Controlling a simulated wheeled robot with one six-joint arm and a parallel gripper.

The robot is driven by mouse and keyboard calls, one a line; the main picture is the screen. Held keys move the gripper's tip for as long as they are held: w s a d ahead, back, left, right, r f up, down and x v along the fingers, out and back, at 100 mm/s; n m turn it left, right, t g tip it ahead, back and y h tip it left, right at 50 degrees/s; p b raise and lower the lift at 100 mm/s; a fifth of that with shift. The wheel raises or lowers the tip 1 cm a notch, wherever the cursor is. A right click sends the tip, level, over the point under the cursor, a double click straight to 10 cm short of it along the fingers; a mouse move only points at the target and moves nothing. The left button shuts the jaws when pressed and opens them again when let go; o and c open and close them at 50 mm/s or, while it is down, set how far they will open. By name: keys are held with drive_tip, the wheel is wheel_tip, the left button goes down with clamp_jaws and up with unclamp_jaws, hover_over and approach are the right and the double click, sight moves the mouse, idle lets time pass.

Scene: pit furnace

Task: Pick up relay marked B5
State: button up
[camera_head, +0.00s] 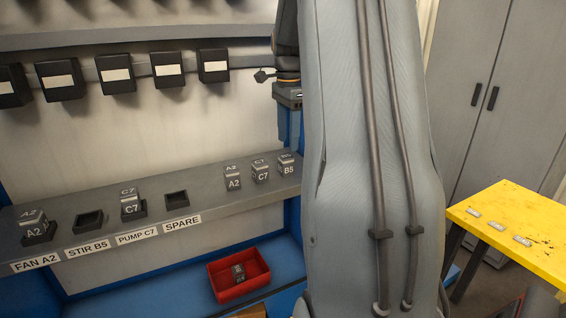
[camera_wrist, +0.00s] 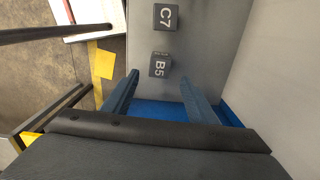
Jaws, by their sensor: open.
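The relay marked B5 (camera_head: 288,167) is a small dark grey block with white lettering. It stands at the right end of the grey shelf, right of a C7 relay (camera_head: 261,172) and an A2 relay (camera_head: 233,179). In the wrist view the B5 relay (camera_wrist: 160,66) lies beyond my fingertips, in line with the gap between them. My gripper (camera_wrist: 159,78) is open with nothing between its blue fingers. In the head view it (camera_head: 290,137) hangs above the B5 relay, partly beside my large arm link.
The STIR B5 socket (camera_head: 89,222) and SPARE socket (camera_head: 177,199) are empty. Relays sit in the FAN A2 and PUMP C7 sockets. A red bin (camera_head: 222,290) below holds a dark relay. A yellow table (camera_head: 525,262) stands right. A wall (camera_wrist: 278,75) rises close beside the shelf.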

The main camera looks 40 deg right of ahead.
sight(286, 156)
drive_tip(key=shift+a+f+p, duration=0.15)
drive_tip(key=shift+f+p, duration=0.4)
drive_tip(key=shift+f, duration=1.15)
drive_tip(key=shift+a+f+p, duration=0.15)
drive_tip(key=shift+f+p, duration=0.4)
drive_tip(key=shift+f, duration=1.1)
drive_tip(key=shift+c, duration=0.4)
drive_tip(key=c, duration=1.1)
